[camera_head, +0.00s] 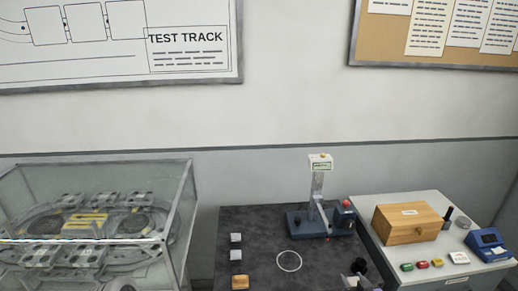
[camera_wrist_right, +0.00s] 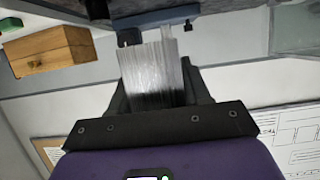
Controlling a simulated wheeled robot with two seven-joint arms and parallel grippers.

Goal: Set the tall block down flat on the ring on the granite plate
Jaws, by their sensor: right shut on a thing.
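The tall block (camera_wrist_right: 153,72) is a shiny grey metal piece with brushed streaks. In the right wrist view it stands out between the dark jaws of my right gripper (camera_wrist_right: 158,88), which is shut on it. In the head view my right gripper (camera_head: 362,281) is only partly seen at the bottom edge, right of the ring, and the block is hard to make out there. The white ring (camera_head: 279,258) is a thin outline on the dark granite plate (camera_head: 255,225), with nothing on it. My left gripper is not clearly seen in any view.
A blue-based stand (camera_head: 317,190) rises behind the ring. Small blocks (camera_head: 236,254) line the plate's left side. A wooden box (camera_head: 410,223), coloured buttons and a blue device (camera_head: 487,243) sit on the right table. A glass case (camera_head: 95,225) stands at left.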

